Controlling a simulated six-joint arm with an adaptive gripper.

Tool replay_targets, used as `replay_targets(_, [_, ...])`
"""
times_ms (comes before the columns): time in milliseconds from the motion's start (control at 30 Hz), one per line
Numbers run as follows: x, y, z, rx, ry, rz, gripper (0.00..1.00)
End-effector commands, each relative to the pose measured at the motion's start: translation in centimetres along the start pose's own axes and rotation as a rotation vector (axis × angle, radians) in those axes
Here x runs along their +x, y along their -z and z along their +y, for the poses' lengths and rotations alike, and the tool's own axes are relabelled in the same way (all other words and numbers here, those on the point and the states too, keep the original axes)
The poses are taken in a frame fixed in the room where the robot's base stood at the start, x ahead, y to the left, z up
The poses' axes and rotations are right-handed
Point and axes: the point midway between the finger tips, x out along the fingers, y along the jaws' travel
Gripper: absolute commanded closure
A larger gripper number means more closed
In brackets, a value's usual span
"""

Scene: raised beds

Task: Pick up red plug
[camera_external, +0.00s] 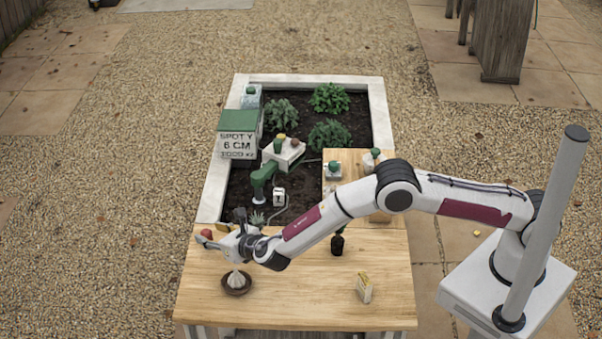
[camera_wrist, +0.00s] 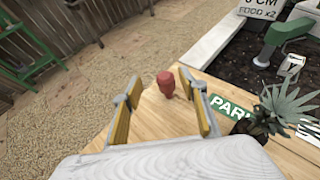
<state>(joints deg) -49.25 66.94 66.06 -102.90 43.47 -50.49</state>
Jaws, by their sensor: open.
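The red plug (camera_wrist: 166,84) stands on the wooden tabletop in the wrist view, beyond my fingertips and between their lines, nearer the right finger. In the external view the red plug (camera_external: 207,234) is a small red shape at the table's far left edge, close to my gripper (camera_external: 214,243). My gripper also shows in the wrist view (camera_wrist: 164,98), with its two yellow-padded fingers spread wide and nothing between the pads. I cannot tell from these frames how far above the tabletop the fingers are.
A spiky potted plant (camera_wrist: 265,118) and a green sign (camera_wrist: 226,106) are right of my fingers. A dark dish with a pale cone (camera_external: 236,283) sits on the table (camera_external: 300,300). A dark bottle (camera_external: 337,244) and a small yellow-topped block (camera_external: 364,289) stand farther right. The table's front middle is clear.

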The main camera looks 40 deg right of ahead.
Motion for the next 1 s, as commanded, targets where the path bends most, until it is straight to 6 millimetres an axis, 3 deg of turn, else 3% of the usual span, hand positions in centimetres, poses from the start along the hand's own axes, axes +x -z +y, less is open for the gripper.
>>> replay_targets(533, [4.2, 0.5, -0.8, 0.001, 0.001, 0.000, 0.57])
replay_targets(1000, [5.0, 0.5, -0.7, 0.000, 0.000, 0.000, 0.57])
